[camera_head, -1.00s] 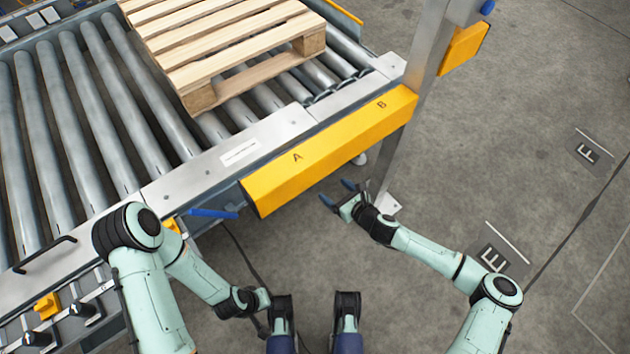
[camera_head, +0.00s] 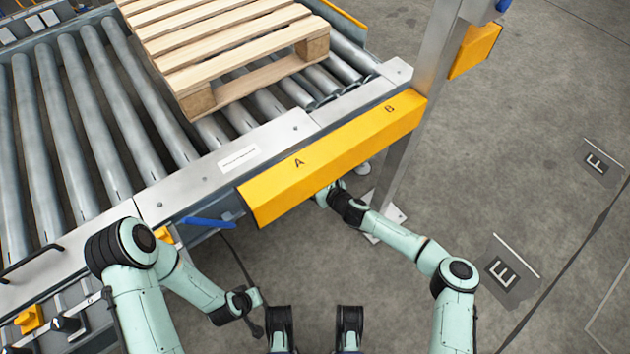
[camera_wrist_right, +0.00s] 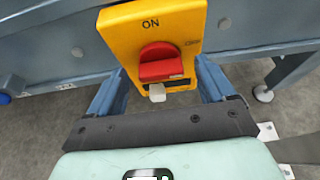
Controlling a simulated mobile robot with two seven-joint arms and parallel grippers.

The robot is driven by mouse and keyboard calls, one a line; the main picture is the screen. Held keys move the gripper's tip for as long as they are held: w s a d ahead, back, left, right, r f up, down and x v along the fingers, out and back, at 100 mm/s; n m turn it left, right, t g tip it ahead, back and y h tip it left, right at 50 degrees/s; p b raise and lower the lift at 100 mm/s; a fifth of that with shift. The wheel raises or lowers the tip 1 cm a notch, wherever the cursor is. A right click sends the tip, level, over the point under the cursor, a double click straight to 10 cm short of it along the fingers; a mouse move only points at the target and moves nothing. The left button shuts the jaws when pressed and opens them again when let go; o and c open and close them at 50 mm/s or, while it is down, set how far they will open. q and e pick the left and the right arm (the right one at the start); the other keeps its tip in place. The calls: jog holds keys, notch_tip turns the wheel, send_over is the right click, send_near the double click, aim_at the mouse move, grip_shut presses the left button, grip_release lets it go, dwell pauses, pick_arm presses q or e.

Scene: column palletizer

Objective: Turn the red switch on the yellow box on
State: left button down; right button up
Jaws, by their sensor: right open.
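The yellow box (camera_wrist_right: 118,40) fills the upper middle of the right wrist view, marked ON at top and OFF at upper right. Its red switch (camera_wrist_right: 160,62) is a rotary knob with its bar roughly level. My right gripper (camera_wrist_right: 160,72) is open, with one blue finger on each side of the box's lower part; contact cannot be told. In the head view my right gripper is mostly hidden under the yellow beam, and the switch is not visible. My left gripper (camera_head: 256,298) is low and left of centre, its fingers unclear.
The yellow beam (camera_head: 345,147) marked A and B runs along the roller conveyor's (camera_head: 200,185) edge. A wooden pallet (camera_head: 225,50) sits on the rollers. A grey post (camera_head: 425,100) stands right of the beam. A blue lever-like part (camera_head: 210,223) juts out at left. Floor at right is open.

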jog(key=c, duration=1.1)
jog(key=shift+o, duration=0.2)
